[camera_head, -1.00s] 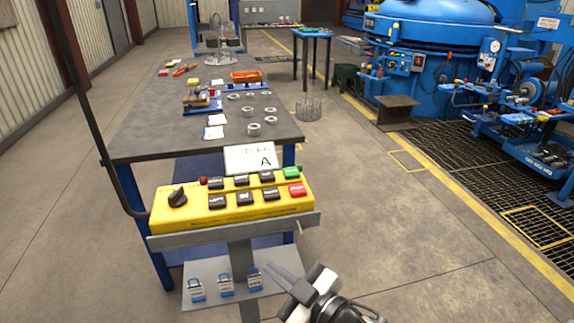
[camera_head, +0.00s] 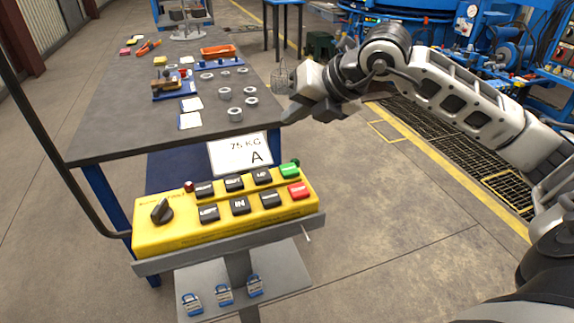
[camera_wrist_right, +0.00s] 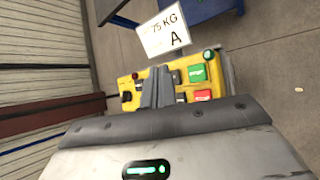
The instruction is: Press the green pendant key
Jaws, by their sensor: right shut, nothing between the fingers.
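The yellow pendant box (camera_head: 160,238) sits on a grey stand in the head view, with black keys and a dark rotary knob (camera_head: 162,211). The green key (camera_head: 289,172) is at its upper right corner, just above the red key (camera_head: 298,190). My right gripper (camera_head: 285,117) is shut and empty, above and beyond the green key in the picture, apart from it. In the right wrist view, the shut fingers (camera_wrist_right: 157,88) overlap the pendant's middle keys, with the green key (camera_wrist_right: 197,73) to their right. My left gripper is not in view.
A white card reading 75 KG A (camera_head: 240,154) stands behind the pendant. The workbench (camera_head: 110,130) beyond holds metal rings and an orange tray (camera_head: 218,51). Blue padlocks (camera_head: 224,295) are on the lower plate. Floor right of the stand is clear.

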